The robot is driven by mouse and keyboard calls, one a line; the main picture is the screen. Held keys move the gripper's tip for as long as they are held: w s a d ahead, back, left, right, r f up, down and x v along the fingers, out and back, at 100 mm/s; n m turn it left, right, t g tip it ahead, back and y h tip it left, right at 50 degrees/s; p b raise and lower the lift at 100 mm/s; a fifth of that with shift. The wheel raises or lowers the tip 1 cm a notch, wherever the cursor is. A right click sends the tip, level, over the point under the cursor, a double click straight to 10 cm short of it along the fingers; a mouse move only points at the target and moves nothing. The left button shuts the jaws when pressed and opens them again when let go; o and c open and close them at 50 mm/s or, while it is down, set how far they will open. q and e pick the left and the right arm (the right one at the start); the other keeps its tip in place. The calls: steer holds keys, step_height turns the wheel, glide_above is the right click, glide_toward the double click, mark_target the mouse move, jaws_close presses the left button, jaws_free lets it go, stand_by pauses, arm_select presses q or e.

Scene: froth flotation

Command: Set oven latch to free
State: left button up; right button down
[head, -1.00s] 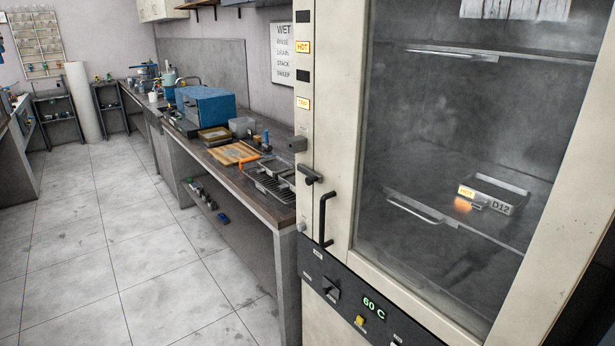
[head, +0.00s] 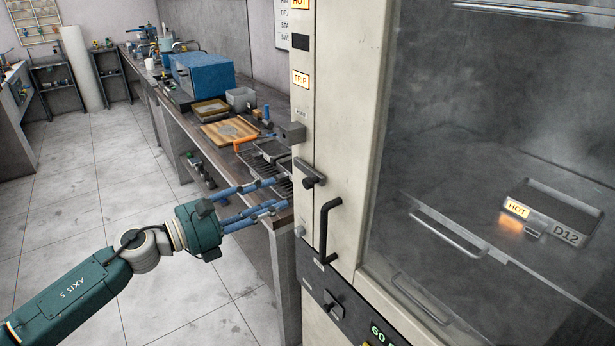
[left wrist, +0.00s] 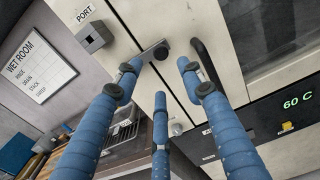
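The oven (head: 345,120) stands at the right with its glass door closed. Its latch (head: 311,173) is a short dark bar with a round knob, on the pale frame above the black door handle (head: 328,228). The bar slopes down to the right in the head view. The latch also shows in the left wrist view (left wrist: 157,51), just beyond the fingertips. My left gripper (head: 280,194) has its blue fingers spread and empty, left of the latch and apart from it. In the left wrist view its fingers (left wrist: 160,80) point at the latch. My right gripper is not in view.
A grey block (head: 291,132) sticks out above the latch beside a PORT label. The bench (head: 170,125) left of the oven holds a rack, a wooden board and a blue box. A hot tray marked D12 (head: 555,225) is inside the oven. The floor at left is clear.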

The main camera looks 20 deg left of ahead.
mark_target(305, 185)
arm_select(q)
steer(key=w+d+p, duration=0.1)
steer(key=w+d+r+p, duration=0.1)
steer(key=w+d+p, duration=0.1)
steer(key=shift+w+d+r, duration=0.1)
steer(key=shift+d+r, duration=0.1)
steer(key=shift+d, duration=0.05)
steer(key=x, duration=0.1)
steer(key=p+x, duration=0.1)
steer(key=x, duration=0.1)
steer(key=shift+w+f+p, duration=0.2)
steer(key=shift+f+p, duration=0.1)
steer(key=shift+x, duration=0.85)
steer(key=shift+f, duration=0.25)
jaws_close()
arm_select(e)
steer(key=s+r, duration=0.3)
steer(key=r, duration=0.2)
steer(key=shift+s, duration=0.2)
